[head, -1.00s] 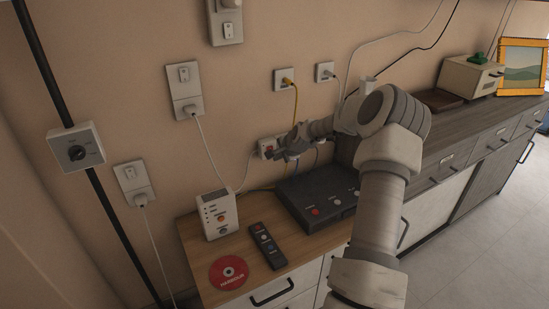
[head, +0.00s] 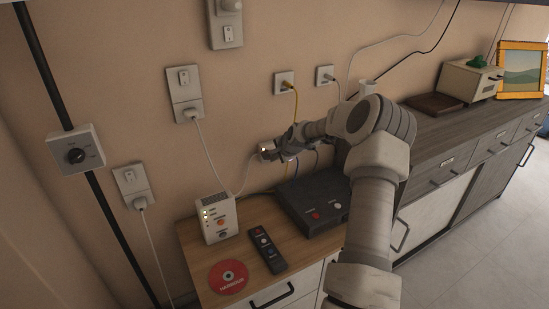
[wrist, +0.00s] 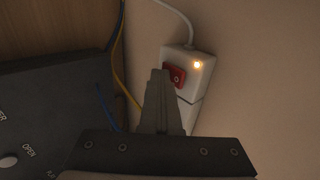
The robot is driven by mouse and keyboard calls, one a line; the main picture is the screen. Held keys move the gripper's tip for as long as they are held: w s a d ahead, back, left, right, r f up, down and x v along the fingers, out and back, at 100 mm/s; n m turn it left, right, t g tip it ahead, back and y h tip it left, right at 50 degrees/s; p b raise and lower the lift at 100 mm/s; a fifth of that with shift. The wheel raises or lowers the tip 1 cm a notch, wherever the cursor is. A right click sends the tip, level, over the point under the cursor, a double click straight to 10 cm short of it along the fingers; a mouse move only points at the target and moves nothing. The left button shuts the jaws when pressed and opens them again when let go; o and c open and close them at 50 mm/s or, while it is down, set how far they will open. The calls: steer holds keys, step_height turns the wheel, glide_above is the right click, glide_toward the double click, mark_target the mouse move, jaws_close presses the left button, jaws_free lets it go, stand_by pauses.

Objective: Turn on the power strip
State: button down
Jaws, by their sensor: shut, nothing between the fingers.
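The white power strip (wrist: 190,62) is on the wall, with a white cord at its top end, a red rocker switch (wrist: 174,77) and a lit orange lamp (wrist: 197,65). In the head view the power strip (head: 265,146) shows only in part, behind my gripper (head: 273,153). In the wrist view my gripper (wrist: 160,75) is shut and empty, its tips at the red switch's left edge. I cannot tell whether they touch it. The gripper hides the strip's lower part.
A black box (head: 310,205) with buttons sits on the wooden cabinet (head: 200,262) below my arm. A white router-like box (head: 219,219) with lit lamps, a remote (head: 267,250) and a red disc (head: 228,276) are left of it. Yellow and blue cables hang near the strip.

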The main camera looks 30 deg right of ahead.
steer(key=shift+r+p, duration=0.5)
steer(key=shift+r, duration=0.3)
